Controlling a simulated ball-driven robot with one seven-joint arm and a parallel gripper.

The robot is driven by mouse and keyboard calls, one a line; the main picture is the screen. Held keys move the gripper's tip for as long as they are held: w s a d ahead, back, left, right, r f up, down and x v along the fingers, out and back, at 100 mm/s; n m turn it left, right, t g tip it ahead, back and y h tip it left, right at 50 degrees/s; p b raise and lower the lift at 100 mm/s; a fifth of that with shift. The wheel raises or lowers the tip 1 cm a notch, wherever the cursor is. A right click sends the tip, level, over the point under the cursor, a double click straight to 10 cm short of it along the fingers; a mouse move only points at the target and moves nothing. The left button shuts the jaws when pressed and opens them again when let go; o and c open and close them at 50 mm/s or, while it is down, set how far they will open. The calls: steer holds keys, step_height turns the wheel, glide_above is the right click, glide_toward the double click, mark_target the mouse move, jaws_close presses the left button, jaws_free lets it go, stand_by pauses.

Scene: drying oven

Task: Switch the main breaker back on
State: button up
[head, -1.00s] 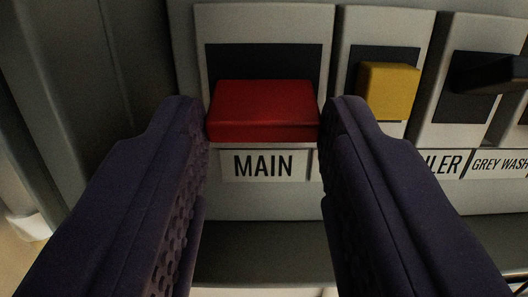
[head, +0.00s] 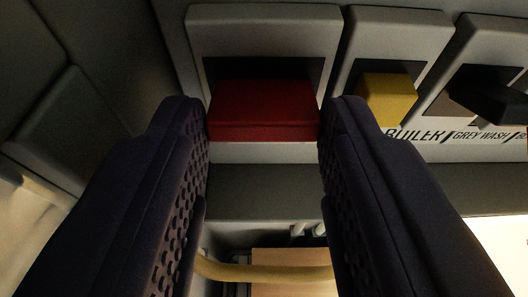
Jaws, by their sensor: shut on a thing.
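The red main breaker lever (head: 262,110) stands out from its grey breaker housing (head: 262,30). A dark slot strip shows above the lever. My gripper (head: 262,122) is shut on the lever, with one dark, dimpled finger against its left end and one against its right end. The MAIN label is not visible now.
Grey side panels stand at the left. A yellow tube (head: 265,271) and a tan surface show below the panel.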

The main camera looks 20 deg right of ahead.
steer(key=shift+r, duration=0.15)
steer(key=o, duration=0.8)
steer(key=b+v, duration=0.3)
steer(key=v, duration=0.4)
steer(key=shift+s+a, duration=0.2)
steer(key=shift+s, duration=0.1)
